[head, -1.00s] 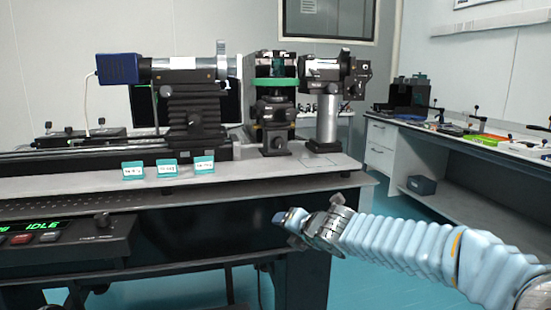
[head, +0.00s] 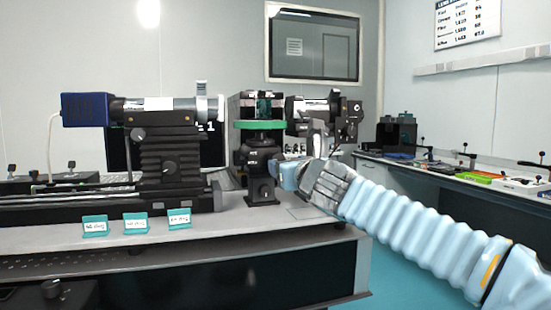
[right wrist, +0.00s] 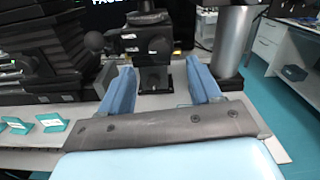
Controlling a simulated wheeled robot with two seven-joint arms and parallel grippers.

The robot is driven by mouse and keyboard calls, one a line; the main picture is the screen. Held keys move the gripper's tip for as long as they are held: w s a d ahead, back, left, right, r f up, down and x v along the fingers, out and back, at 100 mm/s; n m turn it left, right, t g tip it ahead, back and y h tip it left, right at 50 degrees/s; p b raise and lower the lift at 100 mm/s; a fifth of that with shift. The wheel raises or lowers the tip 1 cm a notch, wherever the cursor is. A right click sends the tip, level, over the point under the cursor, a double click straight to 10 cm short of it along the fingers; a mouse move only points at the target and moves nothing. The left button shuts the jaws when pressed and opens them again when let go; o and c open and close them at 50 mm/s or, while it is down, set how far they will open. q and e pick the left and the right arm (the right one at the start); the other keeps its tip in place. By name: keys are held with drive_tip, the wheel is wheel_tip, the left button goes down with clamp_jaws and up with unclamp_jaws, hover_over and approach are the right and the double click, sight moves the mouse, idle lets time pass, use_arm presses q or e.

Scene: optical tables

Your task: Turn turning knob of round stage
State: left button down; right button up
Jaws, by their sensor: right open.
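The round stage (head: 259,125) has a green ring and stands on a black mount in the middle of the optical table. In the head view my right gripper (head: 285,174) is just right of the lower part of that mount. In the right wrist view the right gripper (right wrist: 160,85) is open, with two blue fingers spread. The black mount with its knobs (right wrist: 150,45) shows beyond and between the fingertips, and nothing is held. I cannot tell which knob belongs to the round stage. My left gripper is not in view.
A black stage with a knob (head: 168,165) carries a blue camera (head: 85,110) at left. Three teal label cards (head: 136,223) stand along the table's front. A metal post (right wrist: 237,40) stands close to the right finger. A side bench (head: 450,172) is at right.

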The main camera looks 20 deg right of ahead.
sight(277, 159)
drive_tip(key=w+p, duration=0.2)
drive_tip(key=w, duration=0.7)
drive_tip(key=shift+w+a, duration=0.1)
drive_tip(key=c, duration=1)
drive_tip(key=shift+c, duration=0.2)
drive_tip(key=shift+m, duration=0.3)
